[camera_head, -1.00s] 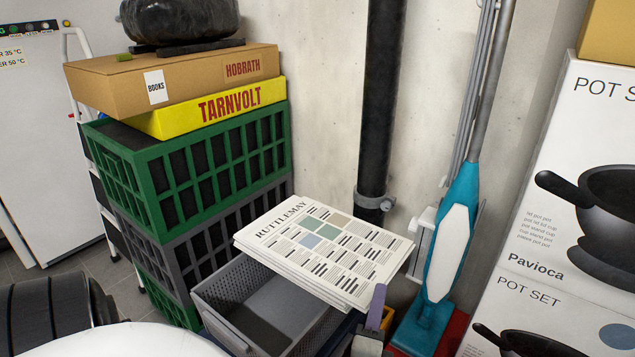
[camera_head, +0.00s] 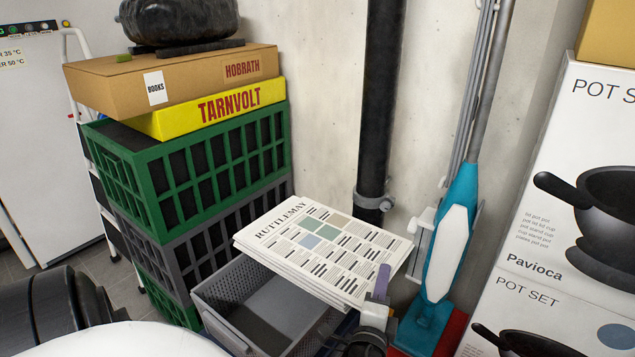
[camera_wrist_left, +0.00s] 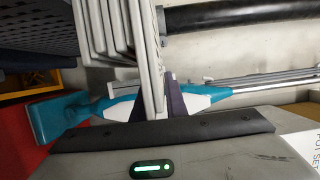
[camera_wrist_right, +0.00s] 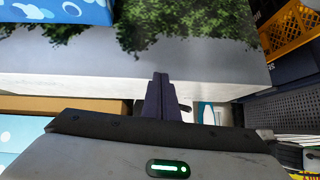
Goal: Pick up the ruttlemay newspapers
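The stack of Ruttlemay newspapers (camera_head: 325,250) lies slightly tilted across the top of a grey basket (camera_head: 215,295), its right side reaching past the basket. In the left wrist view the newspapers (camera_wrist_left: 115,35) show edge-on as several pale layers. My left gripper (camera_head: 381,283) is at the stack's near right corner, a purple finger standing above the top sheet. In the left wrist view its fingers (camera_wrist_left: 155,100) stand apart with the paper edges between them; firm contact is not clear. My right gripper (camera_wrist_right: 160,92) is shut and empty, seen only in its wrist view.
Green and grey crates (camera_head: 215,170) stand left of the newspapers, topped by boxes. A black pipe (camera_head: 380,110) runs behind. A teal steam mop (camera_head: 450,240) and pot-set boxes (camera_head: 565,190) stand right. A leaf-printed pale box (camera_wrist_right: 80,65) is close before my right gripper.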

